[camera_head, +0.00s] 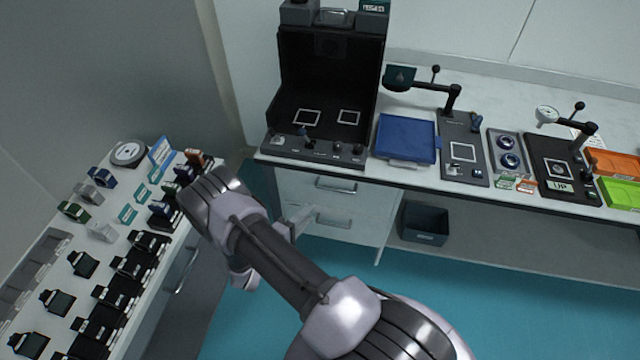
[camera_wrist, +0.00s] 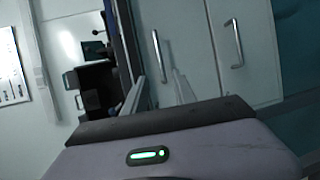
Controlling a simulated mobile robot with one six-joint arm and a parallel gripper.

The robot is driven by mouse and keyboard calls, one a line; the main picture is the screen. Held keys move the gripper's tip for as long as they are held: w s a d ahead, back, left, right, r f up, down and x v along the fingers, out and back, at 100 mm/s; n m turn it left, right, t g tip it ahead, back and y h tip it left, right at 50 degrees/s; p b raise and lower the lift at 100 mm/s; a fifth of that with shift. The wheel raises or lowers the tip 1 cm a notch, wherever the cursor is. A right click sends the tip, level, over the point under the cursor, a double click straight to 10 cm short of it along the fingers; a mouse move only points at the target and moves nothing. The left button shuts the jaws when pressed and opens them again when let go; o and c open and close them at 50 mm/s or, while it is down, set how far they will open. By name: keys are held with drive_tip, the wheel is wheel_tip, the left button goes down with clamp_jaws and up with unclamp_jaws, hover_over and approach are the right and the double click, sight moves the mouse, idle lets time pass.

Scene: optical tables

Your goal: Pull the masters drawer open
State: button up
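Two white drawers are stacked under the far bench, both looking closed; no masters label is readable. The upper drawer has a bar handle (camera_head: 335,187), which also shows in the wrist view (camera_wrist: 157,50). The lower drawer has a similar handle (camera_head: 333,221), seen at right in the wrist view (camera_wrist: 235,45). My gripper (camera_head: 302,216) is in front of the drawers, partly hidden by my arm. In the wrist view its two pale fingers (camera_wrist: 158,82) stand apart, with the lower end of the upper handle appearing between their tips. Contact cannot be told.
The far bench (camera_head: 405,172) overhangs the drawers and carries instruments and a blue tray (camera_head: 405,138). A dark bin (camera_head: 425,223) stands on a shelf to the right. A side bench (camera_head: 150,295) with watches is at left. The teal floor is clear.

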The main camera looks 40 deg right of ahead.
sight(335, 189)
drive_tip(key=b+x, duration=0.2)
drive_tip(key=x, duration=0.5)
drive_tip(key=b+x, duration=0.2)
drive_tip(key=x, duration=0.6)
drive_tip(key=shift+s+d+f, duration=0.1)
drive_tip(key=shift+d, duration=0.3)
clamp_jaws()
